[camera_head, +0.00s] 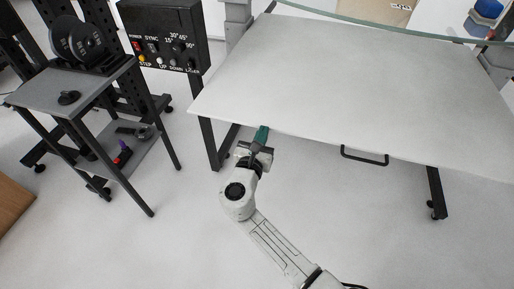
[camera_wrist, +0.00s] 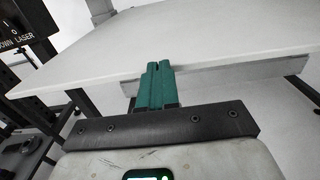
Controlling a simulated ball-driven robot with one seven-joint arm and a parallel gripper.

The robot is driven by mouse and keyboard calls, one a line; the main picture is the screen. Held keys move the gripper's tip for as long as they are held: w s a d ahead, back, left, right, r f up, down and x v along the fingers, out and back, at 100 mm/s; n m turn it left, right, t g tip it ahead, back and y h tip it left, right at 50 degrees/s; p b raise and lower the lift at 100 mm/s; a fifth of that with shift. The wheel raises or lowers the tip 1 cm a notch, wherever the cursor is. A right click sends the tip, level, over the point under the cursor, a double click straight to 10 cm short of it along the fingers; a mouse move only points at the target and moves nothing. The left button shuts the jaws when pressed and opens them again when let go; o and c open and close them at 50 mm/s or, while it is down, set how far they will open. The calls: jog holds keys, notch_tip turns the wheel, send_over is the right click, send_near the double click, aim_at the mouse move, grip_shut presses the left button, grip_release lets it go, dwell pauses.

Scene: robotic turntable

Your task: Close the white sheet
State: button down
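The white sheet (camera_head: 350,80) is a large, flat, thin panel across the upper right of the head view. In the wrist view the white sheet (camera_wrist: 220,40) fills the upper part, its front edge running across the picture. My gripper (camera_head: 264,130) is at the sheet's front edge, left of its middle. In the wrist view my gripper (camera_wrist: 158,66) has its two green fingers side by side, with no clear gap. The fingertips overlap the front edge in the picture; I cannot tell if they touch it.
A black handle (camera_head: 365,156) shows below the sheet's front edge. Dark legs (camera_head: 436,192) stand under it. A black control box (camera_head: 165,35) is at the upper left, beside a small grey side table (camera_head: 75,90). The floor in front is clear.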

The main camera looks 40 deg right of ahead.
aim_at(273, 109)
jog(key=b+x, duration=0.9)
jog(key=x, duration=1.5)
jog(key=shift+d+f, duration=0.15)
jog(key=shift+b+x, duration=0.45)
jog(key=shift+x, duration=0.3)
jog(key=shift+w+r, duration=0.1)
jog(key=shift+r, duration=0.3)
jog(key=shift+s+a+p, duration=0.3)
jog(key=shift+s+p, duration=0.05)
jog(key=shift+p, duration=0.1)
jog(key=p+v, duration=0.2)
jog(key=v, duration=0.4)
jog(key=p+v, duration=0.3)
jog(key=v, duration=0.4)
jog(key=shift+s+a+f, duration=0.15)
jog(key=shift+a+f, duration=0.1)
jog(key=shift+a, duration=0.05)
